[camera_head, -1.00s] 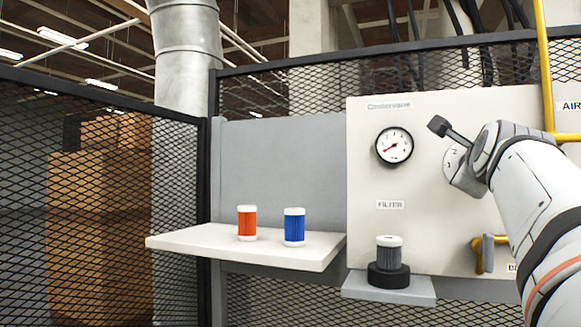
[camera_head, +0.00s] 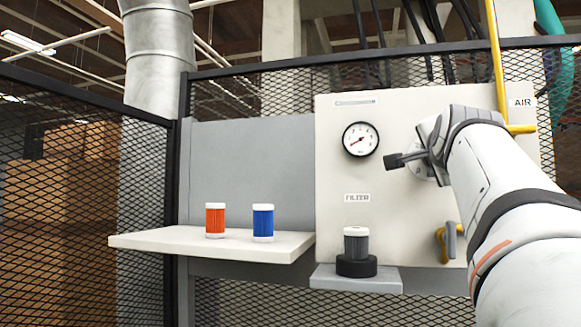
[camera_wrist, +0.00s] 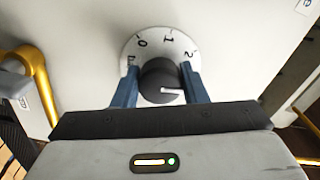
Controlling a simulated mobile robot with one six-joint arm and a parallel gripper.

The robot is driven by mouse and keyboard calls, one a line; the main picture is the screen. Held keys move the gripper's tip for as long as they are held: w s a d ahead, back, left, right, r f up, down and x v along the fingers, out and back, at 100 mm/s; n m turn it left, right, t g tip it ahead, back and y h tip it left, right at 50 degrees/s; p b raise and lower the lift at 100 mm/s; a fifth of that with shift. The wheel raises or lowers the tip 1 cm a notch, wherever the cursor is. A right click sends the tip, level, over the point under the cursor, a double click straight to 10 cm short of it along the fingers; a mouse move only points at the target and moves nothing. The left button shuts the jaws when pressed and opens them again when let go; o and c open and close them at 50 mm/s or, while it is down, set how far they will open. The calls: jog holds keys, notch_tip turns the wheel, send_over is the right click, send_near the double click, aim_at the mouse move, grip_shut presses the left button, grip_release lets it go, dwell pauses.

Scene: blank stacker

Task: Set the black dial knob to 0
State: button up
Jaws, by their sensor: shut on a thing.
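In the wrist view the black dial knob (camera_wrist: 158,78) sits on a round white dial plate (camera_wrist: 155,42) with the numerals 0, 1 and 2 along its upper edge. Another mark left of the 0 is partly hidden by a finger. A white line on the knob runs toward the right of the picture, below the 2. The blue fingers of my gripper (camera_wrist: 160,76) are shut on the knob, one on each side. In the head view my gripper (camera_head: 428,152) is at the panel and hides the knob and most of the dial.
The pale panel (camera_head: 335,120) carries a round gauge (camera_head: 360,139) left of my gripper. A yellow pipe (camera_head: 497,60) runs down at the right, and a yellow-grey handle (camera_head: 447,243) is below my arm. A dark filter (camera_head: 356,243) and a shelf (camera_head: 210,243) stand lower left.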

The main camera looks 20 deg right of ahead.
jog(key=n+b, duration=0.2)
jog(key=n, duration=0.4)
jog(key=shift+d+f, duration=0.1)
jog(key=shift+f, duration=0.05)
jog(key=n+b, duration=0.2)
jog(key=n, duration=0.4)
jog(key=shift+s+n, duration=0.1)
jog(key=shift+n, duration=0.2)
jog(key=n, duration=0.4)
jog(key=n+b, duration=0.1)
jog(key=n, duration=0.1)
jog(key=shift+s+r, duration=0.1)
jog(key=shift+r, duration=0.15)
jog(key=n+b, duration=0.1)
jog(key=n, duration=0.5)
jog(key=shift+d+r, duration=0.1)
jog(key=shift+n, duration=0.5)
jog(key=o, duration=0.9)
jog(key=shift+o, duration=0.4)
